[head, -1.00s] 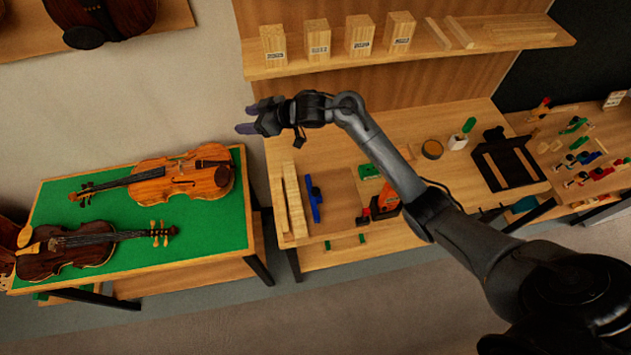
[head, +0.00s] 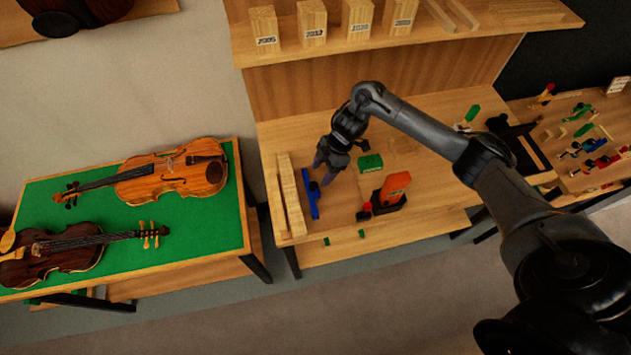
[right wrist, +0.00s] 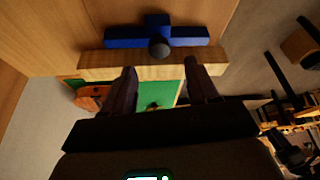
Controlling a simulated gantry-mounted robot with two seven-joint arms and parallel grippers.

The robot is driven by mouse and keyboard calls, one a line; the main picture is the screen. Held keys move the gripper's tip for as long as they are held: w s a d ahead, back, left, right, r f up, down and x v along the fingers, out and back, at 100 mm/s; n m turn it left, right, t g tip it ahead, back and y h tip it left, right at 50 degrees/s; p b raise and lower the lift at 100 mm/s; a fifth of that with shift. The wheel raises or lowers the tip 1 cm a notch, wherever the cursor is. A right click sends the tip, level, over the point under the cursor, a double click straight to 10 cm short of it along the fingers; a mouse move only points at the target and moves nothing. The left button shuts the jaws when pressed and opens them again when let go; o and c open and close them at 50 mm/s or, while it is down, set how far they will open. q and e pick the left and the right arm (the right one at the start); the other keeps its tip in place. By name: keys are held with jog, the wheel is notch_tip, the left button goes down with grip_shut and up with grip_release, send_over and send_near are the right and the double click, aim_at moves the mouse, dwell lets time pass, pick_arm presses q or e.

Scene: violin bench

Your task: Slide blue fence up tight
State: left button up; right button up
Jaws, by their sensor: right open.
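The blue fence (head: 312,205) is a narrow blue bar with a short crosspiece, lying on the wooden bench (head: 345,228) just right of two pale wood strips. In the right wrist view the blue fence (right wrist: 125,43) has a dark round knob at its middle, and a wood strip (right wrist: 105,65) runs alongside it. My right gripper (head: 326,172) points down beside the fence's far end, on its right. In the right wrist view its two fingers (right wrist: 161,90) are apart with nothing held between them. My left gripper is not in view.
A green box (head: 370,162) and an orange-and-black tool (head: 395,187) stand to the right of the fence. A shelf with wooden blocks (head: 312,22) overhangs the back. Two violins lie on a green-topped table (head: 215,228) at left.

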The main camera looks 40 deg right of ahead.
aim_at(313, 185)
jog(key=shift+x, duration=2.9)
grip_shut()
